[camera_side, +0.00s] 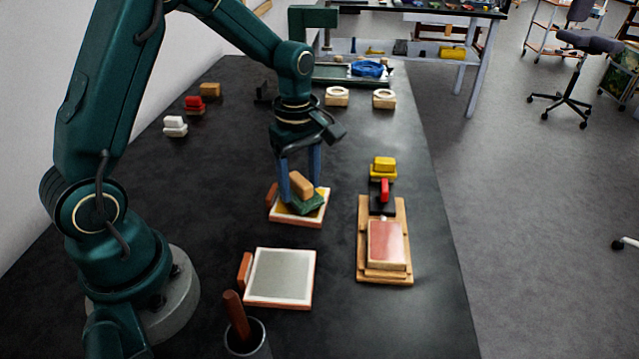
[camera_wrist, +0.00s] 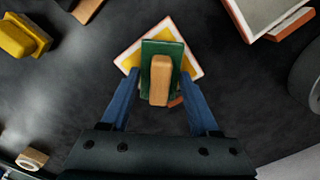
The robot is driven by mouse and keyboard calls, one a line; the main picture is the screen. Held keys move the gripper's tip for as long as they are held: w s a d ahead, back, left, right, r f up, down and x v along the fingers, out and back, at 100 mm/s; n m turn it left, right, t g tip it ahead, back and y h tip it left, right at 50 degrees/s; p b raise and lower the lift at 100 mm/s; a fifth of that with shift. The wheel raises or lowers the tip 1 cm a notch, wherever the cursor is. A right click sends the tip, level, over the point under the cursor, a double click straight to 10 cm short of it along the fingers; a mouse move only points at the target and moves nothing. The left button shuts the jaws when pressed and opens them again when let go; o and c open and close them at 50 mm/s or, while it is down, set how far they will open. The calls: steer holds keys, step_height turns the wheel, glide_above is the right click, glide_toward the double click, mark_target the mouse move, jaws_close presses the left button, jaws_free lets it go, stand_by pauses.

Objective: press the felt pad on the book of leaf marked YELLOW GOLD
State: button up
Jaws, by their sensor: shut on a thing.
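My gripper (camera_side: 299,183) has its blue fingers closed on the wooden handle (camera_side: 301,184) of the green felt pad (camera_side: 309,203). The pad is over a book of leaf with a yellow sheet, pale border and orange tab (camera_side: 317,216). In the wrist view the pad (camera_wrist: 148,52) covers the middle of the book (camera_wrist: 130,58), turned at an angle to it. I cannot tell whether the pad touches the leaf or hovers just above. A second book with a grey sheet (camera_side: 282,277) lies nearer the camera. No marking on either book is readable.
A wooden board with a pink panel (camera_side: 387,240) lies at right, with a red-handled stamp (camera_side: 384,190) and yellow block (camera_side: 383,168) beyond. A cup (camera_side: 248,345) stands in front. Red (camera_side: 194,103) and white blocks (camera_side: 175,126) sit at left. Bare table lies between.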

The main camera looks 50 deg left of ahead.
steer(key=shift+f, duration=0.6)
stand_by(1.5)
steer(key=shift+r, duration=3.5)
